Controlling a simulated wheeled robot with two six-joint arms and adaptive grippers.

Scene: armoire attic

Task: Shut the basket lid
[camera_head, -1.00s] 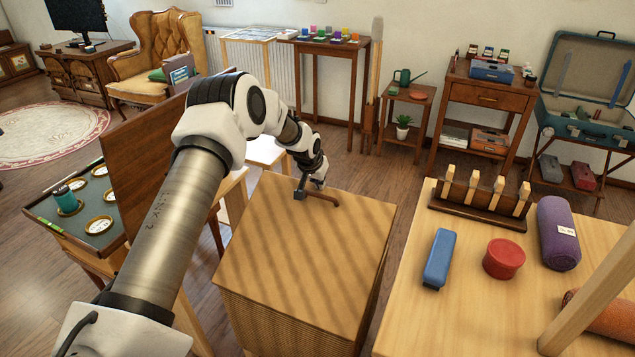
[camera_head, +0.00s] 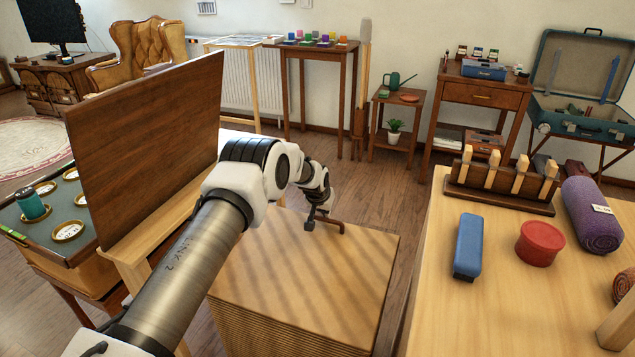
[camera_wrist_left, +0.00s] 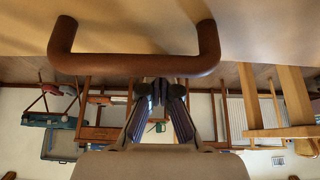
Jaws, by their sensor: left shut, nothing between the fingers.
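The woven basket (camera_head: 260,343) stands on the floor in the middle of the head view. Its flat wooden-looking lid (camera_head: 300,275) lies level across the top, with no gap that I can see. A brown bar handle (camera_head: 333,225) sits at the lid's far edge. It spans the top of the left wrist view (camera_wrist_left: 135,64). My left gripper (camera_head: 314,218) is shut and empty, at the left end of the handle in the head view. In the wrist view its fingertips (camera_wrist_left: 160,90) are close by the handle's bar; I cannot tell whether they touch it. My right gripper is not in view.
A tall brown panel (camera_head: 145,140) stands left of my left arm, beside a tray table (camera_head: 60,245). At right, a pale table (camera_head: 480,320) holds a blue case (camera_head: 468,246), a red tub (camera_head: 540,243) and a purple roll (camera_head: 592,215). Bare floor lies beyond the basket.

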